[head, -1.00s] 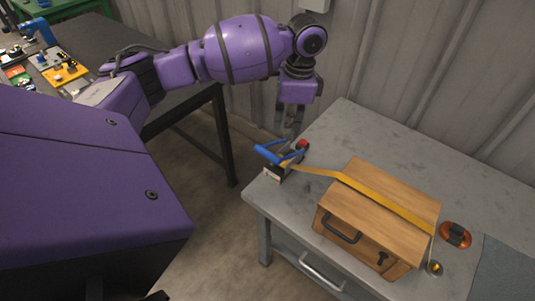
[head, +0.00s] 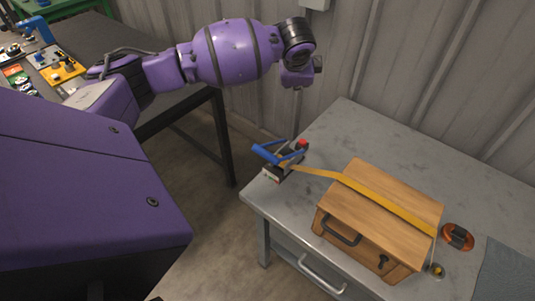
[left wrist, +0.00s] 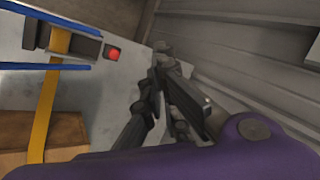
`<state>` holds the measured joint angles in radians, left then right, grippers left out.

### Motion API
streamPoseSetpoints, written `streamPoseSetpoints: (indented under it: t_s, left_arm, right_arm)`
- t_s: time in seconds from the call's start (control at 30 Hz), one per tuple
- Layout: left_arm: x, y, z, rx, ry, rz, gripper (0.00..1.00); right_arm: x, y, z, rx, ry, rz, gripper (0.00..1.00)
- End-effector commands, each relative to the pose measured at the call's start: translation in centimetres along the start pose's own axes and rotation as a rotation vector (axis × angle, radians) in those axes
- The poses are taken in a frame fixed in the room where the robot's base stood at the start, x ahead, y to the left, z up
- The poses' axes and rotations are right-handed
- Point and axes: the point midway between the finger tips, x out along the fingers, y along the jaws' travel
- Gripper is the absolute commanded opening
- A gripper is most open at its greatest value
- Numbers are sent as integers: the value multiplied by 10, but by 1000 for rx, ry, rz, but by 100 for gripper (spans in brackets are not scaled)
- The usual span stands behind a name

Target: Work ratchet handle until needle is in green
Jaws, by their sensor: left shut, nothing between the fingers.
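The ratchet (head: 284,169), with a blue handle (head: 268,154) and a red knob (head: 302,143), sits at the table's left corner. A yellow strap (head: 375,193) runs from it over a wooden box (head: 365,225). No needle or green zone can be made out. In the head view my left arm's wrist hangs above and behind the ratchet, apart from it; its fingers barely show. The left wrist view shows my left gripper (left wrist: 158,65) shut and empty, with the blue handle (left wrist: 45,67) and red knob (left wrist: 113,54) to its left. My right gripper is not in view.
The grey table (head: 345,125) stands against a corrugated wall. An orange and black disc (head: 457,237) and a small round fitting (head: 435,270) lie right of the box. A dark bench (head: 120,55) with parts stands at the far left. The table's back part is clear.

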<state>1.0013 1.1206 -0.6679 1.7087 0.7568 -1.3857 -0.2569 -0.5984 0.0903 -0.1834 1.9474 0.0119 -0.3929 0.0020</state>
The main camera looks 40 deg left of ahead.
Motion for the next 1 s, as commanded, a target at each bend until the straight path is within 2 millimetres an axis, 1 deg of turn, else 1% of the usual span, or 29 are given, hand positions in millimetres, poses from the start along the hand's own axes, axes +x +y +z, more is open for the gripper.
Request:
streamPoseSetpoints:
  t_s: [0.03,0.1,0.17,0.2,0.23,0.3,0.33,0.4,0.47,0.5,0.57,0.6,0.67,0.73,0.77,0.8,0.87,0.9,0.93,0.97,1.0]
  left_arm:
    - [0,-20,-11,16,50,-86,0]
    - [-6,-50,-28,51,129,-217,0]
    - [-15,-73,-45,90,200,-327,0]
    - [-23,-86,-57,122,248,-399,0]
    - [-31,-96,-66,148,285,-452,0]
    - [-51,-114,-88,222,372,-575,0]
    - [-60,-120,-98,257,409,-625,0]
    - [-85,-129,-120,353,499,-742,0]
    - [-108,-131,-140,449,577,-836,0]
    - [-123,-128,-153,520,628,-896,0]
    - [-145,-119,-171,637,704,-978,0]
    - [-158,-110,-182,721,753,-1025,0]
    - [-175,-91,-196,853,822,-1086,0]
    - [-189,-64,-208,1018,897,-1140,0]
    - [-193,-51,-212,1093,926,-1157,0]
    - [-197,-33,-215,1195,962,-1174,0]
    - [-198,-4,-217,1352,1013,-1185,0]
    - [-197,15,-216,1461,1042,-1184,0]
    - [-194,29,-214,1544,1061,-1177,0]
    - [-191,43,-211,1626,1079,-1166,0]
    - [-184,61,-205,1738,1099,-1143,0]
  right_arm:
    - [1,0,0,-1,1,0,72]
    - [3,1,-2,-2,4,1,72]
    - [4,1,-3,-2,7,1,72]
    - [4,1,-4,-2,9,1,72]
    - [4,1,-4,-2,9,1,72]
    - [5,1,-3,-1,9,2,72]
    - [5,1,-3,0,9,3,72]
    - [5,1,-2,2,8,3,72]
    - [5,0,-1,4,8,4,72]
    - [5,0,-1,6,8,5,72]
    - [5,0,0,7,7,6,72]
    - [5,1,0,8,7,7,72]
    - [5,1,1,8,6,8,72]
    - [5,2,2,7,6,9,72]
    - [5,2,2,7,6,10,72]
    - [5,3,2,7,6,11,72]
    - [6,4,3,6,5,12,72]
    - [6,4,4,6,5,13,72]
    - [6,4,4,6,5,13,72]
    - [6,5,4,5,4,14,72]
    - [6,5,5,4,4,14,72]
